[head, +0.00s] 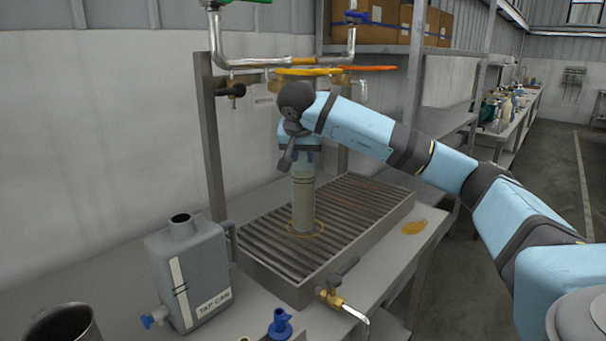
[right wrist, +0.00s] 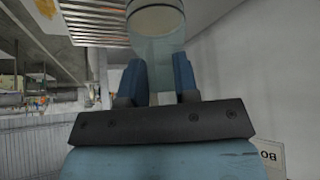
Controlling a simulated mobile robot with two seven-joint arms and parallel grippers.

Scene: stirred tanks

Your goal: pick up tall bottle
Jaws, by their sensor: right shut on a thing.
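The tall bottle (head: 303,203) is a pale, slim, see-through cylinder. It is upright in the head view, with its base within a yellow ring on the slatted grate; I cannot tell whether the base touches the slats. My right gripper (head: 303,160) points down from above and is shut on the bottle's upper part. In the right wrist view the bottle (right wrist: 157,45) passes between the two blue fingers of the gripper (right wrist: 158,75). The bottle's top is hidden by the gripper. My left gripper is not in view.
A grey can labelled TAP CAN (head: 192,270) stands left of the grate tray (head: 283,283). A brass tap (head: 332,298) sticks out at the tray's front. A blue stopper (head: 280,325) stands at the front.

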